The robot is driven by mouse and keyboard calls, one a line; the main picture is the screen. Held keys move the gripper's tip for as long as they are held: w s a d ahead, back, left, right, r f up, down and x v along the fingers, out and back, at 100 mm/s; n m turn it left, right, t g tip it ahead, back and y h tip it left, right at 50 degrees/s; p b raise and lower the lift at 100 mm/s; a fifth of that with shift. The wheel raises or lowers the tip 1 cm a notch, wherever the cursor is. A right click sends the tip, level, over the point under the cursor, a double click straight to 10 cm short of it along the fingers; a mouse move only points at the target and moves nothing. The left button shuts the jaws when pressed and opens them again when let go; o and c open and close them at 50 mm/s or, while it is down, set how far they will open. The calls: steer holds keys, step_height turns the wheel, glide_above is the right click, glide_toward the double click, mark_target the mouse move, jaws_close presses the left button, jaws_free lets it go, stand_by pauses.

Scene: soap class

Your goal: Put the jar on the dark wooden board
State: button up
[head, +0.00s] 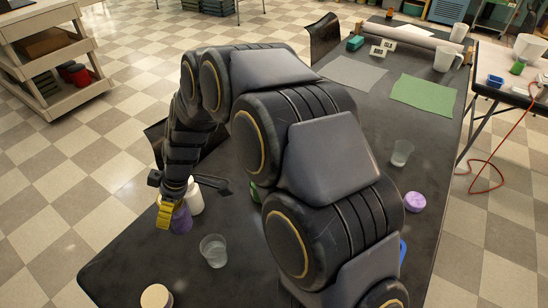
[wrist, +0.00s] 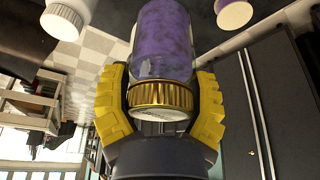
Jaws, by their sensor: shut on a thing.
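The jar is purple with a gold lid. In the wrist view the jar (wrist: 163,40) sits between the yellow fingers of my gripper (wrist: 160,98), with the gold band between them. In the head view my gripper (head: 172,208) is at the left side of the dark table, and the purple jar (head: 182,222) shows beside a yellow finger. My gripper is shut on the jar. I cannot tell whether the jar touches the table. I cannot make out the dark wooden board; my arm hides much of the table.
A white bottle (head: 195,199) stands close behind the jar. A clear cup (head: 213,250) and a round pale-topped thing (head: 156,296) stand nearer the front. Another clear cup (head: 401,152) and a purple round piece (head: 414,202) are right of my arm. A green sheet (head: 424,95) lies farther back.

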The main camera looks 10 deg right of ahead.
steer(key=w+d+m+t+h, duration=0.1)
steer(key=w+d+m, duration=0.4)
steer(key=d, duration=0.5)
steer(key=w+d+r+m+t+h, duration=0.15)
steer(key=w+d+m, duration=0.35)
steer(key=d, duration=0.5)
steer(key=w+d+m+t+h, duration=0.15)
steer(key=w+d+m, duration=0.35)
steer(key=d, duration=0.5)
steer(key=w+d+f, duration=0.2)
steer(key=w+f, duration=0.7)
steer(key=w, duration=0.4)
steer(key=shift+f+g, duration=0.35)
steer(key=shift+g, duration=0.05)
steer(key=shift+w, duration=0.15)
steer(key=shift+w+f, duration=0.15)
steer(key=shift+f, duration=1.6)
